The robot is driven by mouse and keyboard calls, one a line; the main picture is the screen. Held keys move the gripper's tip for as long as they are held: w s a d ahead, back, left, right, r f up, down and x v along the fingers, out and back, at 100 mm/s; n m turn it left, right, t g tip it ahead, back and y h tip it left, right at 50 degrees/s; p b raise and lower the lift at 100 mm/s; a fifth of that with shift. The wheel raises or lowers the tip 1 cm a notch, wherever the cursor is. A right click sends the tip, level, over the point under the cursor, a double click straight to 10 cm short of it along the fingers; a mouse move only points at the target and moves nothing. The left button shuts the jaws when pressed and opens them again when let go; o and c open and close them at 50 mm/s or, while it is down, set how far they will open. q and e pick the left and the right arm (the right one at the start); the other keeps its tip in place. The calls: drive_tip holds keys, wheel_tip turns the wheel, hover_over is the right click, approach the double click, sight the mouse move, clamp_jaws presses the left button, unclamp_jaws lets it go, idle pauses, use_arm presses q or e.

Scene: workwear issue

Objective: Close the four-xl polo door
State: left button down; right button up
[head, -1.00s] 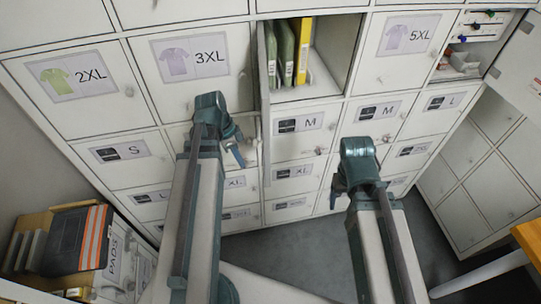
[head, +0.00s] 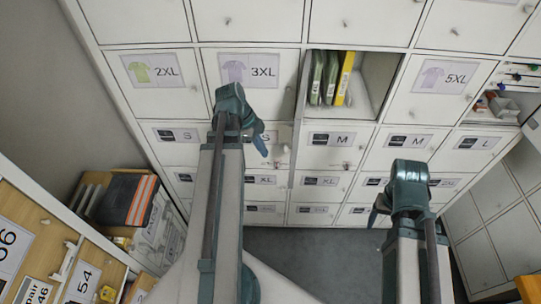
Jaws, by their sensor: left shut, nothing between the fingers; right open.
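The four-xl polo door (head: 298,115) stands open, seen almost edge-on as a thin pale panel at the left side of an open compartment (head: 377,82) between the 3XL door (head: 222,88) and the 5XL door (head: 425,108). Its label is hidden. Green and yellow upright items (head: 331,78) stand inside the compartment. My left gripper (head: 257,140) is shut and empty, in front of the lower part of the 3XL door, left of the open door and apart from it in the picture. My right gripper (head: 378,208) is open and empty, low in front of the lower doors.
Closed locker doors surround the opening. At the right, another compartment (head: 503,103) holds small items. A wooden rack (head: 25,235) with labels and a dark bag with orange stripes (head: 128,198) stand at the left. Grey floor (head: 315,262) is clear between my arms.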

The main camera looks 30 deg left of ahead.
use_arm(q)
drive_tip(key=w+d+f+b, duration=0.2)
drive_tip(key=d+f+b, duration=0.4)
drive_tip(key=f+b, duration=0.1)
drive_tip(key=shift+w+d+f, duration=0.3)
drive_tip(key=shift+w+f, duration=0.1)
drive_tip(key=shift+f, duration=0.05)
